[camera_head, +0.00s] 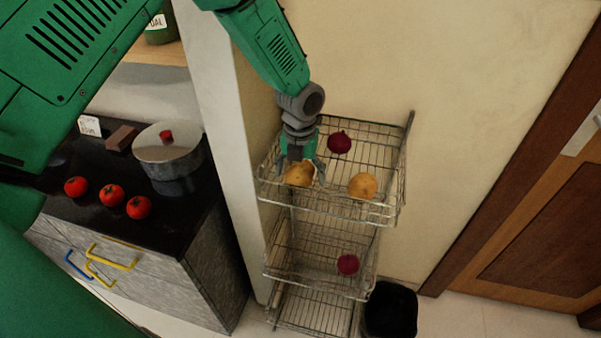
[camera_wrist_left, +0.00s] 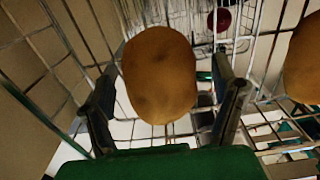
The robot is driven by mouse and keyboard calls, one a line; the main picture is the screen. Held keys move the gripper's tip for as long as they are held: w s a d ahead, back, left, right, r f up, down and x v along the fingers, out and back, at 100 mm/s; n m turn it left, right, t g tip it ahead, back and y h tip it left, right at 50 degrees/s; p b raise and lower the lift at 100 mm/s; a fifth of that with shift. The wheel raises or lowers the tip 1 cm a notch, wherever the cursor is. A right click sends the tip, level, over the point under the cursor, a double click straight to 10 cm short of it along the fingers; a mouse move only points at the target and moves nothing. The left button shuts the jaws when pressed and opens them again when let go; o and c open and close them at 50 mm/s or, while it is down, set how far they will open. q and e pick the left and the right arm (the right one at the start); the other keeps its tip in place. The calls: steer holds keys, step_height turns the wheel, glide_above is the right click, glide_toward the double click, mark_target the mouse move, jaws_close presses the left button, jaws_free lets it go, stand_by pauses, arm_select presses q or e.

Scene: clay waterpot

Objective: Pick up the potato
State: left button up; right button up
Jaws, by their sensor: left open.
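A brown potato (camera_head: 298,175) lies in the top basket of a wire rack (camera_head: 345,208), at the basket's left side. My left gripper (camera_head: 300,168) reaches down into that basket from above and is open over this potato. In the left wrist view the potato (camera_wrist_left: 160,75) sits between the two spread fingers (camera_wrist_left: 168,100), with a finger on each side. Whether the fingers touch it I cannot tell. A second potato (camera_head: 362,186) lies to the right in the same basket and is partly cut off at the right edge of the wrist view (camera_wrist_left: 304,60). My right gripper is not in view.
A red onion (camera_head: 339,142) lies at the back of the top basket, another (camera_head: 347,264) in the basket below. A white post (camera_head: 222,130) stands left of the rack. The counter (camera_head: 90,215) holds three tomatoes and a pot (camera_head: 168,150). A black bin (camera_head: 391,312) stands at lower right.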

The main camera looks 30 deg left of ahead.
arm_select(q)
steer(key=shift+f, duration=0.3)
steer(key=shift+r, duration=0.1)
steer(key=c, duration=1.4)
